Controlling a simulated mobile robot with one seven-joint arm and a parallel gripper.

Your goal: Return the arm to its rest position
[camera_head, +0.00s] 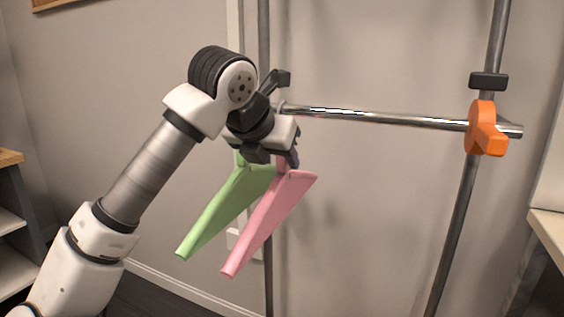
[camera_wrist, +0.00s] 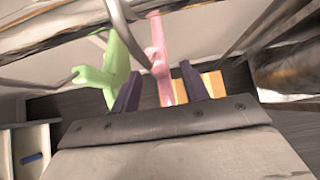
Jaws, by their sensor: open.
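My gripper (camera_head: 291,157) is at the left part of the rail, close to the top of the pink hanger (camera_head: 268,222). In the wrist view the two dark fingers of my gripper (camera_wrist: 160,72) are apart, with the pink hanger (camera_wrist: 159,50) showing between them. I cannot tell whether they touch it. A green hanger (camera_head: 222,212) hangs just left of the pink one; it also shows left of the fingers in the wrist view (camera_wrist: 112,62). My wrist hides the tops of both hangers and the left end of the rail.
The chrome rail (camera_head: 375,117) runs right to an orange clamp (camera_head: 484,130) on a grey upright post (camera_head: 456,220). Another post (camera_head: 264,40) stands behind my wrist. Shelves (camera_head: 12,220) are at far left, a table edge (camera_head: 548,228) at far right. The space right of the hangers is clear.

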